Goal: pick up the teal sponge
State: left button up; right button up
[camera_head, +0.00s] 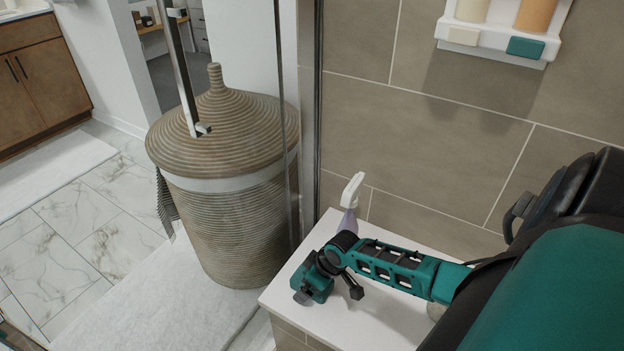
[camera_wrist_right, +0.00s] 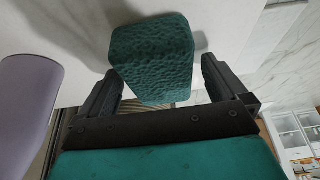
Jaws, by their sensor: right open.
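The teal sponge (camera_wrist_right: 152,58) shows in the right wrist view as a textured block on a white surface. My right gripper (camera_wrist_right: 160,72) is open, with one black finger on each side of the sponge and gaps to both. Its fingers do not visibly press on it. In the head view my right gripper (camera_head: 330,293) is low over the front left part of the white ledge (camera_head: 385,325). I cannot make out the sponge there apart from the teal gripper, which seems to hide it. My left gripper is not in view.
A lavender spray bottle (camera_head: 350,207) with a white head stands behind my right gripper. A wicker hamper (camera_head: 230,220) is left of the ledge, behind a glass panel with a metal frame. A wall shelf (camera_head: 497,42) holds bottles and a smooth teal block (camera_head: 525,47).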

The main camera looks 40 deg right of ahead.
jog(key=shift+f, duration=0.1)
jog(key=shift+c, duration=0.2)
jog(key=c, duration=1)
